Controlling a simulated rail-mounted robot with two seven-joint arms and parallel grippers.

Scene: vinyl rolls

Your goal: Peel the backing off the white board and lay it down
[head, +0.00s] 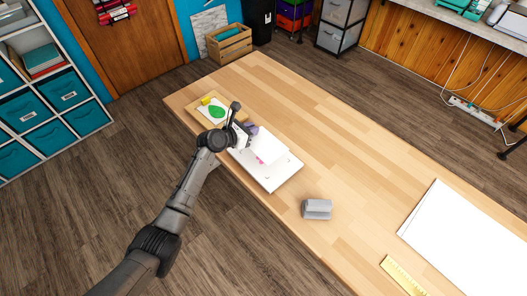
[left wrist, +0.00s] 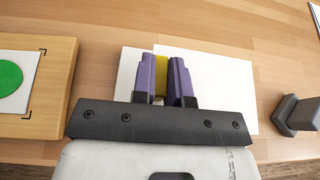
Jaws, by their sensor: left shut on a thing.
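The white board (head: 283,178) lies flat near the front edge of the wooden table. A white sheet (head: 268,148), seemingly the backing, lies over its upper part, with a small pink patch visible between them. In the left wrist view, white surfaces (left wrist: 226,82) spread behind the fingers, and I cannot tell sheet from board there. My left gripper (head: 252,128) is over the board's upper left end. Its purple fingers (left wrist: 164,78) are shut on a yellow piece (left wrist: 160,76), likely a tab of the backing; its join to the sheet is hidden. My right gripper is out of view.
A wooden board with a green shape (head: 216,111) lies left of the white board. A grey block (head: 317,208) stands to the right, also in the left wrist view (left wrist: 297,115). A large white sheet (head: 470,240) and yellow ruler (head: 403,277) lie farther right. The table's middle (head: 340,150) is clear.

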